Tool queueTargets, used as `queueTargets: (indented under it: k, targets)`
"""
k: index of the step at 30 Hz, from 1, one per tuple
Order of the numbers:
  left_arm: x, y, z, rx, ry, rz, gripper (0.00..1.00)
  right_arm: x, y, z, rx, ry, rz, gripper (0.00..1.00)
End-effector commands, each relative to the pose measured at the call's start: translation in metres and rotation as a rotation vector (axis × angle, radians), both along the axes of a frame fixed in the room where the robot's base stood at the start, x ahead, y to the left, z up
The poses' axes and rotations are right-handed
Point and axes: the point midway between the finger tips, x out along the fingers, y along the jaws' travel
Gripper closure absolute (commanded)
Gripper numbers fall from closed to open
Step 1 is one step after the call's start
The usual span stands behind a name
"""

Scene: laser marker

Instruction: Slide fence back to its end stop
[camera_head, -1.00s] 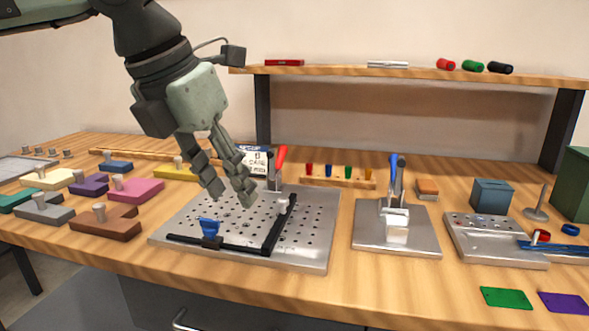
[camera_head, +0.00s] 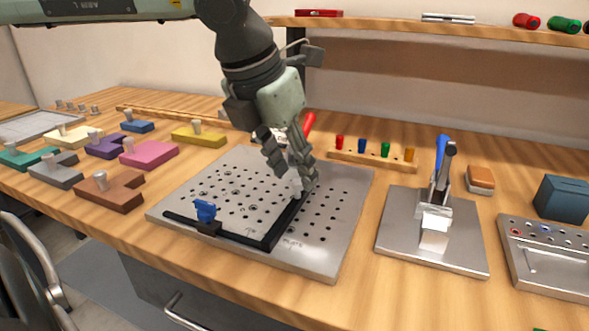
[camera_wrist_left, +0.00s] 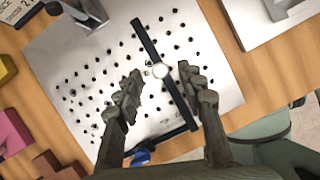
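A perforated metal plate (camera_head: 347,192) carries a black L-shaped fence assembly. One bar (camera_head: 185,221) with a blue knob (camera_head: 205,209) runs along the front. The other black bar (camera_head: 282,224) runs toward the back and carries a pale round knob (camera_head: 297,187). My left gripper (camera_head: 291,178) is over this bar at the pale knob, which its fingers partly hide. In the left wrist view, the open fingers (camera_wrist_left: 160,73) stand on either side of the bar (camera_wrist_left: 179,103) and pale knob (camera_wrist_left: 160,71), with gaps to both. My right gripper is not in view.
A red-handled clamp (camera_head: 308,124) stands behind the plate, close to my left gripper. A blue-handled clamp on a metal base (camera_head: 390,235) stands to the right. A peg rack (camera_head: 370,160) lies behind. Several coloured blocks, including a brown one (camera_head: 118,193), lie left.

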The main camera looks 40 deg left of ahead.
Motion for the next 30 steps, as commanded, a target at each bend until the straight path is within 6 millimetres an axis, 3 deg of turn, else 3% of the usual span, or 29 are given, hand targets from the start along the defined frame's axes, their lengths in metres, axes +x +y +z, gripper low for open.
queueTargets:
  k: [4,12,21,30]
  targets:
    - [0.0034,-0.0006,-0.0099,0.000,0.001,-0.001,0.61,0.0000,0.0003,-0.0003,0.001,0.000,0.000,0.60]
    - [0.0043,-0.0006,-0.0112,-0.001,0.000,-0.001,0.61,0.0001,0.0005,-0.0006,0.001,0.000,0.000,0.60]
    - [0.0043,-0.0006,-0.0109,-0.001,-0.001,-0.001,0.98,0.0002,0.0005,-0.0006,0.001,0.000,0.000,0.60]
    - [0.0043,-0.0006,-0.0107,-0.001,-0.001,-0.001,1.00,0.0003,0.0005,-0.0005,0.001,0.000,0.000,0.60]
